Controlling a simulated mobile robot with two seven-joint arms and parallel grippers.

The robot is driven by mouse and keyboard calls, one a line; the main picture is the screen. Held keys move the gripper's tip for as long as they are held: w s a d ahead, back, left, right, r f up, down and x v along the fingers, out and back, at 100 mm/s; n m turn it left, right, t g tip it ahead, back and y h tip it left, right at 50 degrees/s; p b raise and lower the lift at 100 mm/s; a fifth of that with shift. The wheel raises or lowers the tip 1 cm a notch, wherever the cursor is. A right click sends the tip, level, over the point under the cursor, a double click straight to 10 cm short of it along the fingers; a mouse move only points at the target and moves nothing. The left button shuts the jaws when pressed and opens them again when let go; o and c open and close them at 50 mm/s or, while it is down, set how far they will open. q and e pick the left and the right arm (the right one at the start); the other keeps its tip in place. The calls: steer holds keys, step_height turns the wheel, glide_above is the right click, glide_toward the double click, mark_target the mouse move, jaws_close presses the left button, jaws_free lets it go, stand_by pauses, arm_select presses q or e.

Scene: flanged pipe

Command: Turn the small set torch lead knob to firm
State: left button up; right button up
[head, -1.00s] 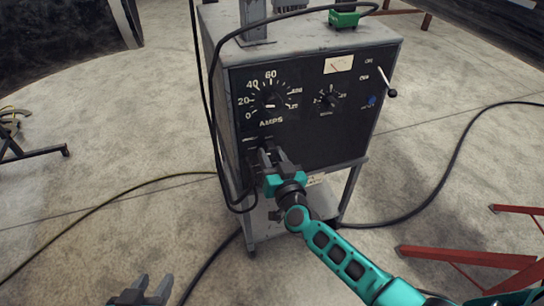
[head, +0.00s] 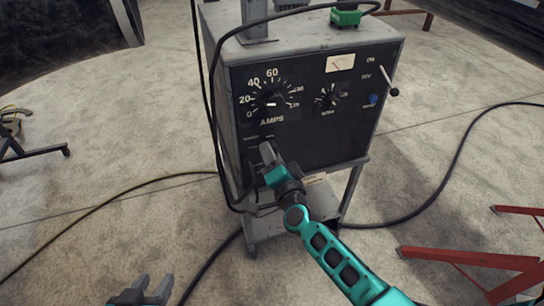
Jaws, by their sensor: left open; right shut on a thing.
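The small set (head: 310,148) is a grey welding box with a black front panel, standing on a wheeled stand. My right gripper (head: 266,152) is at the lower left of that panel, below the AMPS dial. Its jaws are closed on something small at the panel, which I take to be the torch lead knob. The gripper hides the knob, so its setting cannot be read. The gripper is seen nearly edge-on, one finger covering the other. My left gripper (head: 144,290) is open and empty at the bottom edge, well away from the set.
The AMPS dial (head: 271,103) and a smaller dial (head: 327,98) sit above my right gripper. A toggle lever (head: 392,90) sticks out at the panel's right. Black cables hang down the left side and run over the floor. Red metal legs (head: 470,258) stand at lower right.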

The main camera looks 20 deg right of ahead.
arm_select(q)
steer(key=shift+d+f+b, duration=0.2)
steer(key=shift+f+b, duration=0.15)
steer(key=shift+b, duration=0.15)
arm_select(e)
steer(key=shift+r+m, duration=0.1)
steer(key=shift+m, duration=2.9)
arm_select(q)
steer(key=shift+w, duration=0.1)
arm_select(e)
steer(key=o, duration=1)
arm_select(q)
steer(key=shift+r, duration=0.1)
arm_select(e)
steer(key=shift+o, duration=0.2)
arm_select(q)
steer(key=shift+a+r+p, duration=0.3)
steer(key=shift+r+p, duration=0.05)
steer(key=shift+p, duration=0.65)
arm_select(e)
steer(key=s, duration=1.3)
steer(key=shift+d, duration=0.2)
